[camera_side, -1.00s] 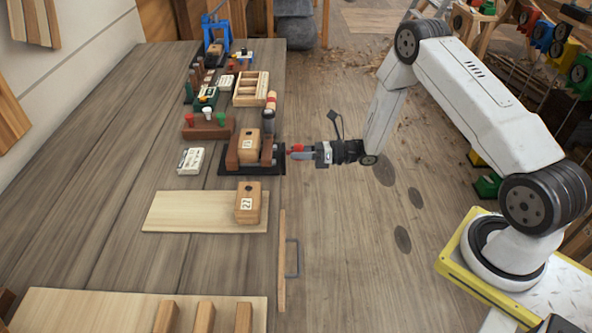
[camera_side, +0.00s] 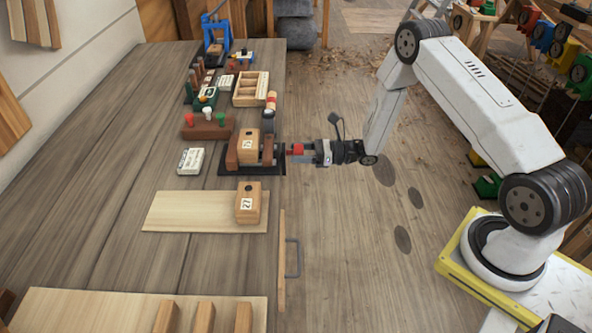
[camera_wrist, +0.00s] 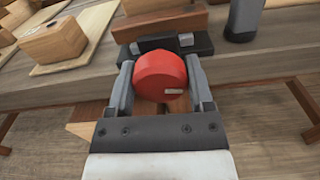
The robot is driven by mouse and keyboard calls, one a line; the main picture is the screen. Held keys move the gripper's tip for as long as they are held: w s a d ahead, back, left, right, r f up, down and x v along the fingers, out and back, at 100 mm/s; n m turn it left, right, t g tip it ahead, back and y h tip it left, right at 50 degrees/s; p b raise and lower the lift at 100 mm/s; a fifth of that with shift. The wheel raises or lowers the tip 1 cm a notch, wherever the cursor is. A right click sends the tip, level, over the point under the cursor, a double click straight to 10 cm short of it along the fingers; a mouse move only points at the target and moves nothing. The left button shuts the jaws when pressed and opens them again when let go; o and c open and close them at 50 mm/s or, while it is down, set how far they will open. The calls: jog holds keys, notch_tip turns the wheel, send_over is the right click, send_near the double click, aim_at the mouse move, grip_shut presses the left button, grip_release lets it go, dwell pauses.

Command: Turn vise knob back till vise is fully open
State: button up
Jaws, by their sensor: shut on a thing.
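The vise (camera_side: 230,155) sits at the right edge of the bench on a dark base, with a wooden block (camera_side: 249,147) marked with a number between its brown jaws. Its red knob (camera_wrist: 160,76) faces the wrist camera, with a pale mark at its lower right. In the side view the knob (camera_side: 298,150) juts out past the bench edge. My gripper (camera_wrist: 160,84) is shut on the red knob, one finger on each side. In the side view my gripper (camera_side: 304,152) reaches in level from the right. The screw behind the knob is mostly hidden.
A second numbered block (camera_side: 248,203) stands on a pale board (camera_side: 185,212) in front of the vise. A dark cylinder (camera_side: 268,122) stands close behind it. A brown rack with colored knobs (camera_side: 207,129) and a wooden tray (camera_side: 250,90) lie farther back.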

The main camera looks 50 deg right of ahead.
jog(key=o, duration=1.1)
jog(key=shift+o, duration=0.2)
jog(key=shift+d, duration=0.1)
jog(key=v, duration=0.7)
jog(key=shift+m, duration=0.4)
